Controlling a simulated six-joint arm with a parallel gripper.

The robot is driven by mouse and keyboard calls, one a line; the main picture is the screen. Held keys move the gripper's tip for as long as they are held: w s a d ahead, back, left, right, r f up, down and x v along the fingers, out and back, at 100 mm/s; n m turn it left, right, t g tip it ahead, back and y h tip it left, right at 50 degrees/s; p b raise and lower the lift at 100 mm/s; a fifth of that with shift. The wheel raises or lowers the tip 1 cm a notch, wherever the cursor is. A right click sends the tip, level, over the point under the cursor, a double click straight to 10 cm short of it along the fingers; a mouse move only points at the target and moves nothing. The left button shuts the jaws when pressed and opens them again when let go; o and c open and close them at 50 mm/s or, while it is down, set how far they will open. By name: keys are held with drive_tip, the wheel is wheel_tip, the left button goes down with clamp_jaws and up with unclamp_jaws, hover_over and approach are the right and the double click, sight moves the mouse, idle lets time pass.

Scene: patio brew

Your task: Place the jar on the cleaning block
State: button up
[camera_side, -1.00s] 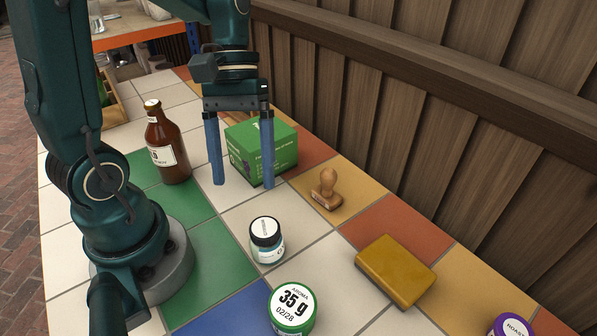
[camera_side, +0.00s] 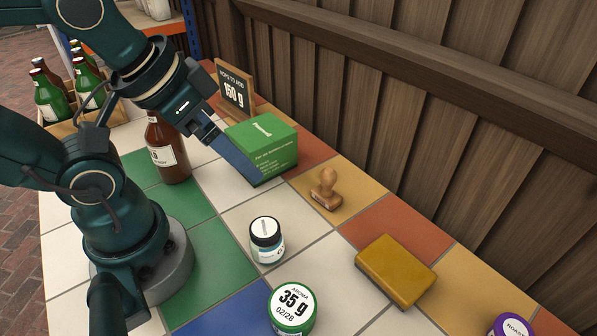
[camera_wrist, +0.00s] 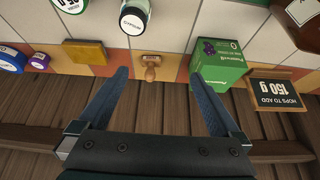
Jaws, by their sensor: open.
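A small jar with a black-rimmed white lid (camera_side: 266,240) stands upright on a white tile in the side view. It also shows at the top of the wrist view (camera_wrist: 133,18). A green-lidded jar (camera_side: 292,308) marked 35 g stands in front of it. The cleaning block (camera_side: 396,270), a flat yellow-brown slab, lies to their right with nothing on it; it also shows in the wrist view (camera_wrist: 86,53). My gripper (camera_wrist: 158,76) is open and empty. In the side view its blue fingers (camera_side: 240,160) are tilted in front of the green box, apart from the jars.
A green box (camera_side: 275,150) and a wooden stamp (camera_side: 327,188) stand behind the black-lidded jar. A brown bottle (camera_side: 167,150), a sign (camera_side: 235,90) and a bottle crate (camera_side: 60,128) are farther back. A purple-lidded jar (camera_side: 511,326) is at lower right. A wooden wall borders the tiles.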

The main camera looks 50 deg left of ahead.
sight(264, 227)
drive_tip(key=d+f+g, duration=0.1)
drive_tip(key=f, duration=0.1)
drive_tip(key=w+d+f+g, duration=0.1)
drive_tip(key=d+f+g, duration=0.1)
drive_tip(key=f, duration=0.1)
drive_tip(key=d+f+n+g, duration=0.1)
drive_tip(key=f+g, duration=0.1)
drive_tip(key=shift+w+d+f, duration=0.2)
drive_tip(key=shift+w+d, duration=0.15)
drive_tip(key=shift+d, duration=0.05)
drive_tip(key=shift+s+d+f+g, duration=0.15)
drive_tip(key=shift+s+f+g, duration=0.15)
drive_tip(key=shift+f, duration=2.7)
drive_tip(key=shift+c, duration=0.3)
drive_tip(key=c, duration=1.5)
clamp_jaws()
